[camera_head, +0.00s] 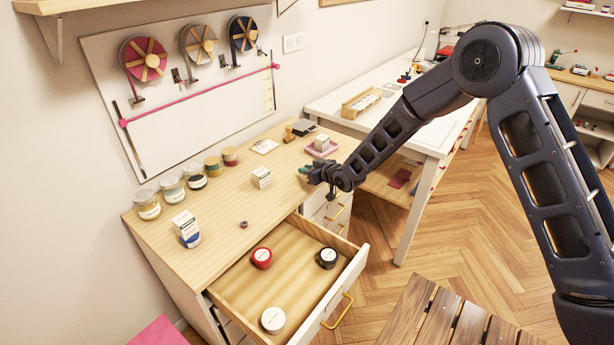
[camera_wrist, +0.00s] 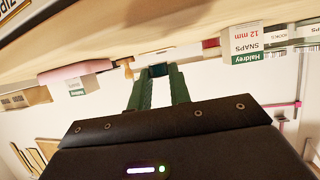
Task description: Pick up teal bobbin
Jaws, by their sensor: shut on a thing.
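My gripper (camera_head: 316,173) is at the right end of the wooden cabinet top, low near its surface, with its tips pointing left. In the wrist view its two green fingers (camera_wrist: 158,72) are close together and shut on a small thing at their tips. This fits the teal bobbin, but it is tiny and mostly hidden by the fingers, so its shape does not show clearly. In the head view only a teal patch shows at the fingertips.
The cabinet top (camera_head: 205,245) holds several jars, a white snaps box (camera_head: 261,177), another box (camera_head: 186,229), a small dark bobbin-like piece (camera_head: 243,224) and a pink tray (camera_head: 318,152). The open drawer (camera_head: 235,298) below holds red, black and white rolls. A white table stands behind.

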